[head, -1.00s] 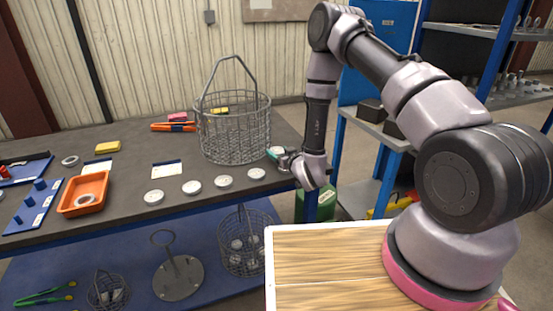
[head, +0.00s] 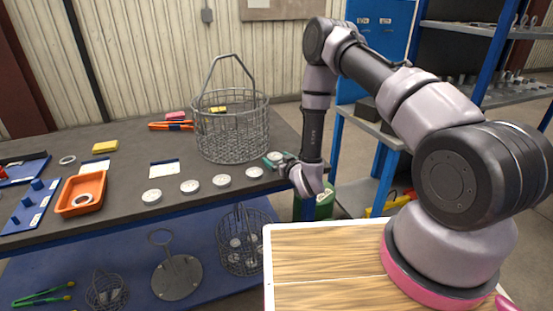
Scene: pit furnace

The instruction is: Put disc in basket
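A wire mesh basket (head: 232,135) with a tall arched handle stands upright on the dark bench. Several pale round discs lie flat in a row in front of it, among them a left one (head: 152,196), a middle one (head: 190,186) and a right one (head: 254,172). My gripper (head: 275,159) is low over the bench, just right of the basket's base and beyond the right end of the row. Another pale disc (head: 276,155) shows at its teal-edged fingers. The fingers are small and partly hidden, so I cannot tell whether they are closed on it.
An orange tray (head: 69,208) with a ring, a blue pegged board (head: 30,208), a yellow block (head: 105,146) and orange-handled pliers (head: 170,125) lie on the bench. A lower blue shelf holds smaller baskets, one (head: 238,252) with discs. Blue shelving stands at right.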

